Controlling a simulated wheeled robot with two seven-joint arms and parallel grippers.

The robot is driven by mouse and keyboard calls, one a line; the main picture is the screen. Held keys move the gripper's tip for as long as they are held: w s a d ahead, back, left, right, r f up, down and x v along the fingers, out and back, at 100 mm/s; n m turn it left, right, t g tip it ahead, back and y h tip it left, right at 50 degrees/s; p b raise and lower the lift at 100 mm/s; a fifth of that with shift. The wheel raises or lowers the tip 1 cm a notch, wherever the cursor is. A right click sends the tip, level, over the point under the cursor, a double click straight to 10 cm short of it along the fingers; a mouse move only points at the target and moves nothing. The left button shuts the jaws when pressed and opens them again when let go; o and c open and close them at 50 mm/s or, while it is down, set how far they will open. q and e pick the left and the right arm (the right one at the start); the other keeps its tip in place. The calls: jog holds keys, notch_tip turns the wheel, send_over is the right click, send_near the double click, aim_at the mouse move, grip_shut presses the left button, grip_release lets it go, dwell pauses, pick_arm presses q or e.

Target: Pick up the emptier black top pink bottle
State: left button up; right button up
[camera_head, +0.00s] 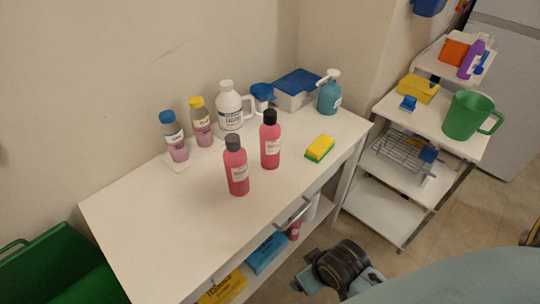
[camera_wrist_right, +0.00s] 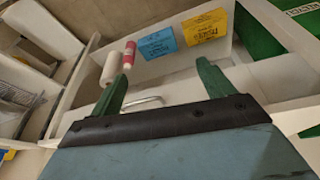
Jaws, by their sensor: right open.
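Two pink bottles with dark tops stand upright on the white table. The nearer pink bottle (camera_head: 237,178) has a dark grey-black cap. The farther pink bottle (camera_head: 270,148) has a black cap and stands behind it to the right. Both look pink up to the neck, and I cannot tell which is emptier. My right gripper (camera_wrist_right: 162,72) is open and empty in the wrist view, with its green fingers spread before the table's front and lower shelf. The tabletop bottles are not in that view. My left gripper is not in view.
The white table (camera_head: 140,220) also holds blue-capped and yellow-capped bottles (camera_head: 202,130), a white jug (camera_head: 229,108), a teal pump bottle (camera_head: 329,97) and a sponge (camera_head: 319,148). The table's front left is clear. Below are a blue box (camera_wrist_right: 158,43) and yellow box (camera_wrist_right: 207,30).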

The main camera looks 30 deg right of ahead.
jog(key=w+d+r+t, duration=0.2)
jog(key=w+r+t, duration=0.1)
jog(key=w+r, duration=0.25)
jog(key=m+t, duration=0.1)
jog(key=t, duration=0.6)
send_near(275, 146)
jog(key=shift+y, duration=0.3)
jog(key=b+x, duration=0.1)
jog(key=x, duration=0.6)
jog(key=shift+w+a, duration=0.1)
jog(key=shift+b+x, duration=0.8)
jog(key=shift+x, duration=2.15)
jog(key=shift+d+f, duration=0.1)
jog(key=shift+d, duration=0.25)
jog(key=shift+c, duration=0.2)
jog(key=c, duration=1.1)
jog(key=shift+o, duration=0.2)
